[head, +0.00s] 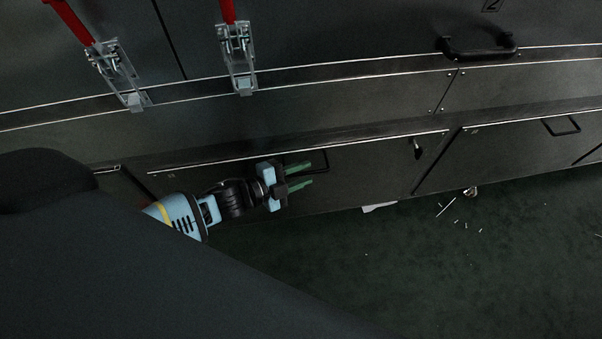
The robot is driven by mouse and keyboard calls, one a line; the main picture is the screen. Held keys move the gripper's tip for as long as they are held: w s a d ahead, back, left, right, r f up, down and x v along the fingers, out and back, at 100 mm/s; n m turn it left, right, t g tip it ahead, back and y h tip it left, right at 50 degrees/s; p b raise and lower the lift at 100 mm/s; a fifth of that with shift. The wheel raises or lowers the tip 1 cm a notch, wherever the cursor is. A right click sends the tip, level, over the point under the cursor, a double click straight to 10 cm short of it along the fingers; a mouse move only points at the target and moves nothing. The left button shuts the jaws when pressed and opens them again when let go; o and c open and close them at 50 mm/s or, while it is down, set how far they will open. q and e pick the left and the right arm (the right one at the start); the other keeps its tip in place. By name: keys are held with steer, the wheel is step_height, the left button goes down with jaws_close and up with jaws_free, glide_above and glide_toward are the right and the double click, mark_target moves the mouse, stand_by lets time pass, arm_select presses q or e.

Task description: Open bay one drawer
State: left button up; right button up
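A dark drawer front (370,170) runs low along the machine, in the middle of the head view. It sits flush with the panels beside it, as far as I can see. Its black bar handle (327,158) is near the upper middle of the front. My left gripper (311,174) comes in from the left, its green fingers apart and right at the handle, overlapping its lower part. I cannot tell whether the fingers are around the bar or only in front of it. My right gripper is not in view.
A small black latch (418,148) is on the drawer front's right part. Another drawer (510,150) with a bar handle (561,125) is to the right. Two red-handled clamps (237,60) hang above. The dark green floor (480,270) has small white scraps.

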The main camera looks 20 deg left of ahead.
arm_select(q)
steer(key=shift+c, duration=0.2)
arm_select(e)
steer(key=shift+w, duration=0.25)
arm_select(q)
jaws_close()
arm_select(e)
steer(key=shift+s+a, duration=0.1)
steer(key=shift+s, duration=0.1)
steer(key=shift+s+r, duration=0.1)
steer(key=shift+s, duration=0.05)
arm_select(q)
steer(key=s+d+p, duration=0.2)
steer(key=s+d, duration=0.6)
steer(key=s, duration=0.5)
steer(key=s+d+p, duration=0.3)
steer(key=s+d, duration=0.6)
steer(key=s, duration=0.4)
steer(key=shift+d, duration=0.3)
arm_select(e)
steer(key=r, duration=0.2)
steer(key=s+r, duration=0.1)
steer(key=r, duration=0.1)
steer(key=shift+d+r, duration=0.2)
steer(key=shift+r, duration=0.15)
